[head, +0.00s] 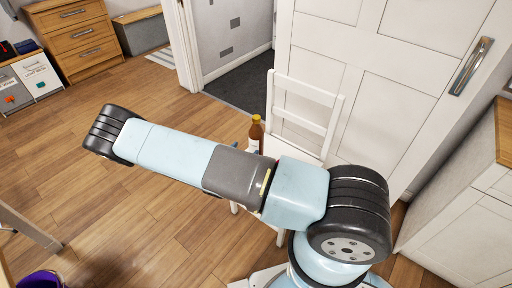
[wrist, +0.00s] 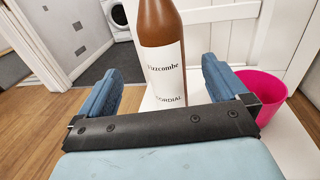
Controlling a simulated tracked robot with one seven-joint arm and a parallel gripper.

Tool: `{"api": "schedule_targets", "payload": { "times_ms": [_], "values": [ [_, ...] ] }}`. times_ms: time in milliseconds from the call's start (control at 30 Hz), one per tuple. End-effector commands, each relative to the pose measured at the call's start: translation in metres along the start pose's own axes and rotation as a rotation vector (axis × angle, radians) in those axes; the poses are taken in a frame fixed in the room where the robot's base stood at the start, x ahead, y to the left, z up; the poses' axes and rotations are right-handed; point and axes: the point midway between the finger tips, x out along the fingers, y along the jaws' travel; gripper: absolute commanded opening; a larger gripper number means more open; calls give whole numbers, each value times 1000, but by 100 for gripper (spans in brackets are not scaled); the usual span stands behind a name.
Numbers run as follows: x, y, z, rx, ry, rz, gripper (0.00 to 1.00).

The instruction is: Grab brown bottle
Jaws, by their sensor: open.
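The brown bottle (head: 256,131) stands upright on a white chair (head: 305,105) in the head view, its lower part hidden behind my arm. In the wrist view the brown bottle (wrist: 162,60) has a white label and stands ahead of my gripper (wrist: 160,85). The gripper's two blue fingers are open, one to each side of the bottle's lower part in the picture. I see no finger touching the bottle. The bottle's base is hidden behind the gripper's dark bar.
A pink cup or pot (wrist: 262,92) stands on the chair close to the right finger. The chair's backrest (wrist: 235,35) rises behind the bottle. A white door (head: 385,75) is behind the chair. Open wooden floor (head: 110,210) lies to the left.

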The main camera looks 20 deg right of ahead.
Motion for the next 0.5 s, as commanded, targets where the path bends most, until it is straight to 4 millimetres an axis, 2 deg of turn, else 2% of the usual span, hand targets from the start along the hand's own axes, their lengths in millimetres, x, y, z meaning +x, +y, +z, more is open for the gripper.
{"api": "schedule_targets", "payload": {
  "times_ms": [33,200,500],
  "values": [
    [10,-1,0,1,-1,-3,100],
    [37,-1,0,1,-1,-3,100],
    [55,-1,0,2,1,-2,100]
  ]
}}
